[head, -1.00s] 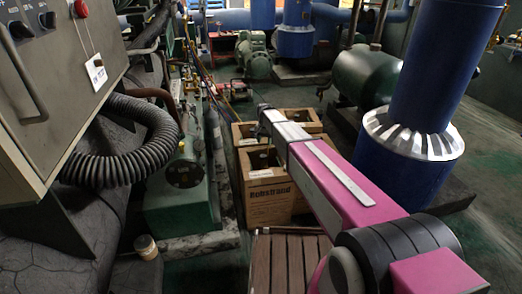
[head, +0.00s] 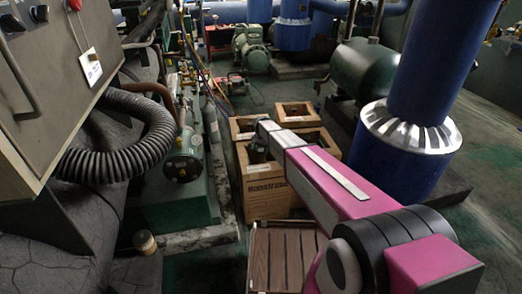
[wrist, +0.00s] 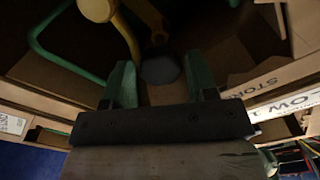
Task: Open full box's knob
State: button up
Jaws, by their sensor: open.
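In the head view, a wooden box (head: 270,203) with dark lettering stands on the floor beyond the slatted platform. My arm reaches over it, with its end low at the box's open top. In the wrist view, my gripper (wrist: 159,64) has its two green fingers apart. A dark grey, many-sided knob-like part (wrist: 160,70) shows between the fingers; whether they touch it, I cannot tell. A yellow pipe (wrist: 128,35) and a curved green bar (wrist: 45,42) lie beyond, at upper left. The box's inside is dark. In the head view my fingers are hidden.
More open wooden boxes stand close by, including one at the back (head: 294,112). A slatted wooden platform (head: 285,262) is in front. A green machine and black ribbed hose (head: 125,160) are at left, a blue column (head: 408,85) at right. Printed box flaps flank the gripper.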

jog(key=c, duration=0.7)
jog(key=shift+o, duration=0.3)
